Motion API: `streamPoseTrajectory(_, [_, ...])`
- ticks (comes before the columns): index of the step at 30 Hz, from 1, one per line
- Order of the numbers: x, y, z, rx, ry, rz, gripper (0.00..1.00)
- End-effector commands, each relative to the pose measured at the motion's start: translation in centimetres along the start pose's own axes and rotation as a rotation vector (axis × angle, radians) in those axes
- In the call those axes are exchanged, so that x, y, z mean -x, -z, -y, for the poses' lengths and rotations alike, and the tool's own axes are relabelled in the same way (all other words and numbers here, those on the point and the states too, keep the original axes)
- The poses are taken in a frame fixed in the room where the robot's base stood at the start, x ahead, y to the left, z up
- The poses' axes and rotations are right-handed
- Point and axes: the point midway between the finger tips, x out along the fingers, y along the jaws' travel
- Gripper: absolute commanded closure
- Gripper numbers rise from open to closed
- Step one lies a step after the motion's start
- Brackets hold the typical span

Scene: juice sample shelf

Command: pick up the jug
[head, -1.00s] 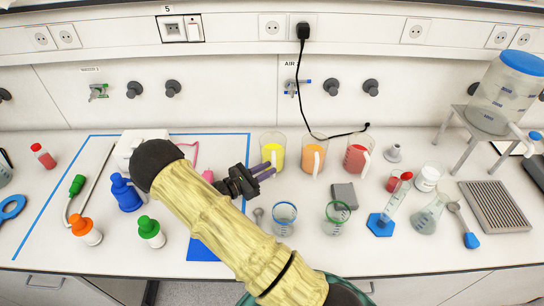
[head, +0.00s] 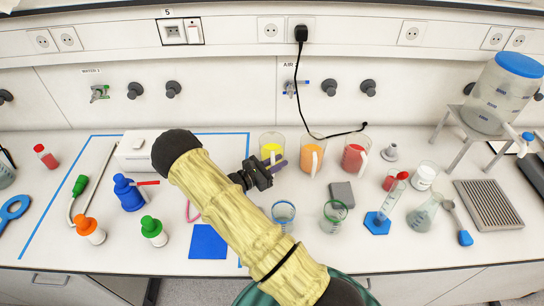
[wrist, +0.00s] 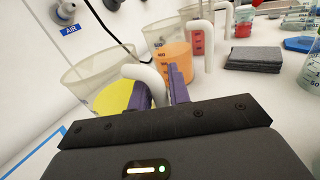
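Three clear jugs with white handles stand in a row at the back of the bench: one with yellow liquid (head: 271,140), one with orange (head: 311,157), one with red (head: 353,154). My gripper (head: 276,164) is at the front of the yellow jug, hiding its lower part. In the wrist view the purple fingers (wrist: 158,92) are apart, and the white handle of the yellow jug (wrist: 85,72) shows between them. I cannot tell whether either finger touches it. The orange jug (wrist: 172,58) stands close beyond the right finger.
Bottles (head: 90,230) stand at the left. A black cable (head: 304,95) hangs behind the jugs, near the wall.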

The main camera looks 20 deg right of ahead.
Motion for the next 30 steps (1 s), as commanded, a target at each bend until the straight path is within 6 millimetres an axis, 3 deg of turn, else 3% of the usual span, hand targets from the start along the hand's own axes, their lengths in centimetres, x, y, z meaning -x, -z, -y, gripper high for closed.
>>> streamPoseTrajectory(1, [0.0,0.0,0.0,0.0,0.0,0.0,0.85])
streamPoseTrajectory(3, [0.0,0.0,0.0,0.0,0.0,0.0,0.99])
streamPoseTrajectory(4, [0.0,0.0,0.0,0.0,0.0,0.0,1.0])
streamPoseTrajectory(19, [0.0,-0.7,-0.1,-0.003,0.0,0.003,1.0])
streamPoseTrajectory(23, [0.0,-1.9,-0.2,-0.004,0.0,0.003,1.0])
streamPoseTrajectory(30, [0.1,-5.8,-0.3,-0.007,0.0,0.001,1.0])
